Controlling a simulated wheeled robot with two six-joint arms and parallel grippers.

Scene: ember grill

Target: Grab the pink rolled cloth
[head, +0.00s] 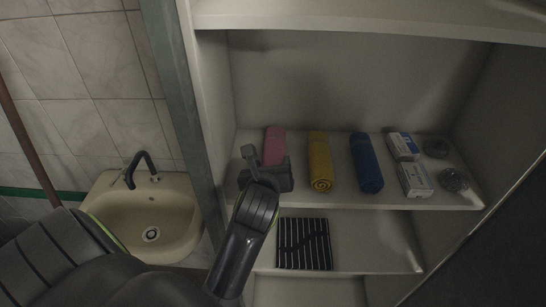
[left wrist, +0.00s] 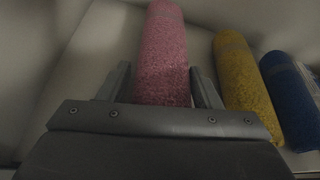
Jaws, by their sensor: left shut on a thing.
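The pink rolled cloth (head: 274,141) lies on the upper shelf at the left, partly hidden behind my left gripper in the head view. My left gripper (head: 262,160) reaches in from the front and is shut on the cloth's near end. In the left wrist view the pink rolled cloth (left wrist: 162,60) sits between the two fingers of my left gripper (left wrist: 160,88), one finger on each side. The far end of the cloth points away from me. My right gripper is not in view.
A yellow rolled cloth (head: 319,160) and a blue rolled cloth (head: 366,162) lie to the right. Small boxes (head: 415,180) and round dark items (head: 454,180) stand farther right. A striped dark item (head: 304,244) lies on the lower shelf. A sink (head: 147,215) is at the left.

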